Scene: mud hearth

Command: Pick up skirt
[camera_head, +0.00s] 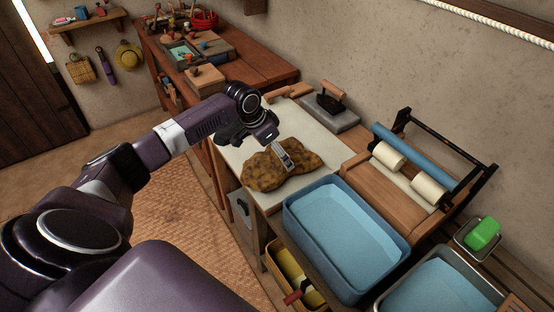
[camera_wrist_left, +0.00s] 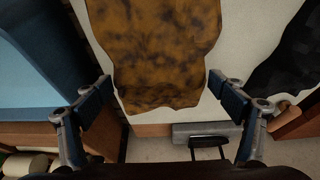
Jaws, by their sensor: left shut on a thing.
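The skirt is a mottled brown and ochre cloth (camera_head: 303,157) lying on a pale board on the workbench. In the left wrist view it is the patterned cloth (camera_wrist_left: 160,50) stretching from the top edge down between my fingers. My left gripper (camera_head: 287,165) reaches down over the middle of the skirt. The contact at the fingertips is hard to make out. My right gripper is not in view.
A blue tub of water (camera_head: 345,235) stands just in front of the board. A black iron on a grey slab (camera_head: 341,123) sits behind. A roller press (camera_head: 410,175) and green block (camera_head: 483,234) are at right. Tools crowd the far bench.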

